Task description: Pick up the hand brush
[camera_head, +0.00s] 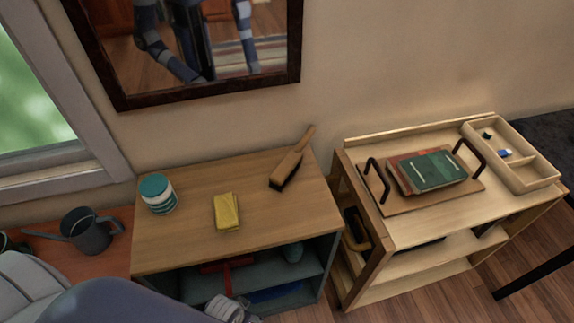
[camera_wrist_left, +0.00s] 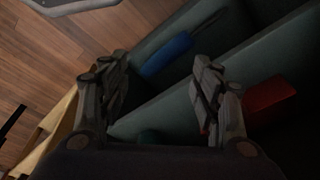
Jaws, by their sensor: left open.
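The hand brush (camera_head: 289,168) lies on the wooden top of the low cabinet (camera_head: 190,245), near its back right corner. Its wooden handle points up and right toward the wall and its dark bristles face the front. My left gripper (camera_head: 230,309) is low in front of the cabinet's open shelves, well apart from the brush. In the left wrist view my left gripper (camera_wrist_left: 160,82) shows two spread fingers with nothing held between them. The brush does not show in that view. My right gripper is in neither view.
A watering can (camera_head: 88,232) stands at left. A wooden cart (camera_head: 408,233) with a book tray stands at right. A framed mirror (camera_head: 200,91) hangs above.

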